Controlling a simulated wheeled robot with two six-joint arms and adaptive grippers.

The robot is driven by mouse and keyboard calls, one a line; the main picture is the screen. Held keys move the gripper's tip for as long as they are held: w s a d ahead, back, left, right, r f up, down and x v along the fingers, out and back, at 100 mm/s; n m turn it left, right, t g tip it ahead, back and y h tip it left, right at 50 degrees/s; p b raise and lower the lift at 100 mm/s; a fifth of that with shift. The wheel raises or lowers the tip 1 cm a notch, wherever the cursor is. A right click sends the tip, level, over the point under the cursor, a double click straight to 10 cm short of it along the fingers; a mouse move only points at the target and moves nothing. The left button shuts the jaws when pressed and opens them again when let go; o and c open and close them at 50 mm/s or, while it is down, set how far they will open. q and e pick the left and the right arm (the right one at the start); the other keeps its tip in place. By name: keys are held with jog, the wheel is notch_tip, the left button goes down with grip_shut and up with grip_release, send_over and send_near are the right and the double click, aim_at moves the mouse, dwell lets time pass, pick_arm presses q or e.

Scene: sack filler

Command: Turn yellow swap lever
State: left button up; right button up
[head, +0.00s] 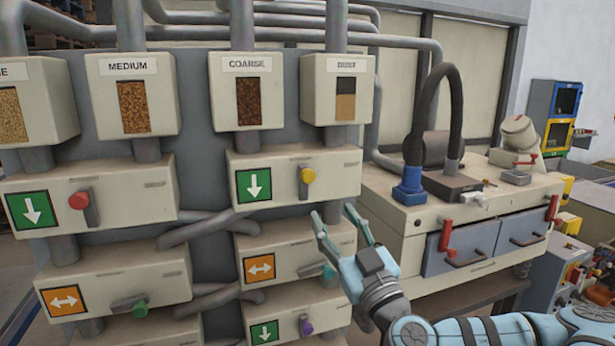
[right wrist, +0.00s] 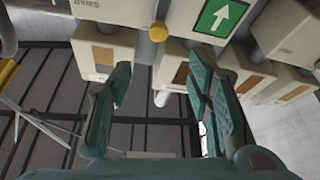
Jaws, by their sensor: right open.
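The yellow lever (head: 307,176) has a round yellow knob and a grey stem. It sits on the right part of a cream box with a green down-arrow sign, below the COARSE and DUST hoppers in the head view. My right gripper (head: 334,215) is open and empty, below and to the right of the lever and apart from it. My left gripper is not in view.
Other levers have red (head: 78,201), green (head: 139,309) and purple (head: 306,326) knobs. Grey pipes (head: 205,228) cross between the boxes. A cream cabinet (head: 470,200) with drawers and a black hose (head: 437,100) stands to the right of my right gripper.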

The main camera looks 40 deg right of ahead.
aim_at(310, 178)
jog(key=p+x, duration=0.1)
jog(key=x, duration=0.8)
jog(key=shift+d+r, duration=0.15)
jog(key=shift+d, duration=0.1)
jog(key=x, duration=0.1)
jog(key=p+x, duration=0.1)
jog(key=x, duration=0.1)
jog(key=p+x, duration=0.1)
jog(key=shift+w, duration=0.35)
jog(key=shift+w+d+f, duration=0.2)
jog(key=shift+w+f, duration=0.05)
jog(key=shift+w, duration=0.1)
jog(key=shift+s, duration=0.1)
grip_shut()
